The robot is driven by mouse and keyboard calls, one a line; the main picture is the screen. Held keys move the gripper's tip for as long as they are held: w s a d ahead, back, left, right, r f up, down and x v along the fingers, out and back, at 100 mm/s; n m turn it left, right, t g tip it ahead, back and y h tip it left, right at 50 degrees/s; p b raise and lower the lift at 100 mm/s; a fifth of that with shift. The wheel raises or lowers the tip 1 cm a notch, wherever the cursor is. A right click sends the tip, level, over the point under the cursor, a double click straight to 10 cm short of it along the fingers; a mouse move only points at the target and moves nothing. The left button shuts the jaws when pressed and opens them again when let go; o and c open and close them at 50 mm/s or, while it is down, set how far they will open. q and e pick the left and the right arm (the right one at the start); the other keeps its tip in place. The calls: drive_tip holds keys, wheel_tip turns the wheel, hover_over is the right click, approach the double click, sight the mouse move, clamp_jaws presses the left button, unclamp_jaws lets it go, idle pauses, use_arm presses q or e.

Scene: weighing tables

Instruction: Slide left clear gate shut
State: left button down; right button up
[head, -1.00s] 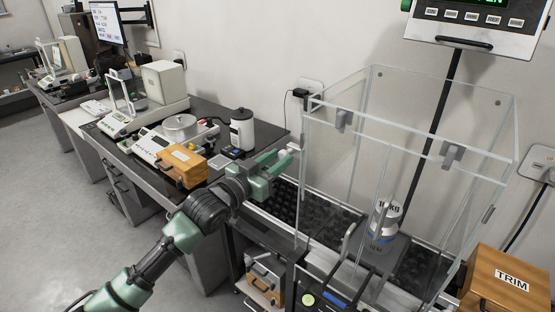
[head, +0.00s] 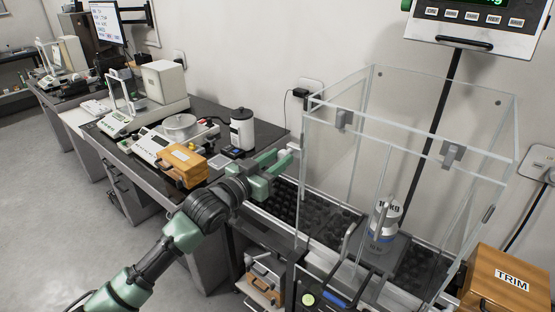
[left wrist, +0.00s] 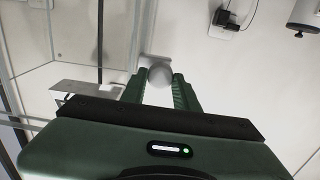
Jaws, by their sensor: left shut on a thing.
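My left gripper (head: 283,158) is at the left side of a clear box (head: 402,126), level with its lower half. Its fingers are shut on a pale round knob, which shows between the fingertips in the left wrist view (left wrist: 160,75). The clear panes are hard to tell apart, so I cannot make out the left gate's own edges. Inside the box a silver weight marked 10 KG (head: 384,222) stands upright on the dark base. My right gripper is not in view.
A wooden TRIM case (head: 507,284) stands right of the box. A display (head: 478,22) hangs above. The left bench holds a wooden case (head: 181,165), balances and a white canister (head: 242,129). A dark handle frame stands in front. Open floor lies at left.

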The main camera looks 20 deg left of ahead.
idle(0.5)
use_arm(q)
wheel_tip(320, 180, down, 26)
drive_tip(key=b, duration=1.3)
drive_tip(key=shift+r, duration=0.2)
drive_tip(key=shift+f, duration=0.1)
drive_tip(key=c, duration=1.1)
unclamp_jaws()
drive_tip(key=v, duration=0.7)
drive_tip(key=shift+s+a, duration=0.1)
drive_tip(key=shift+s, duration=0.25)
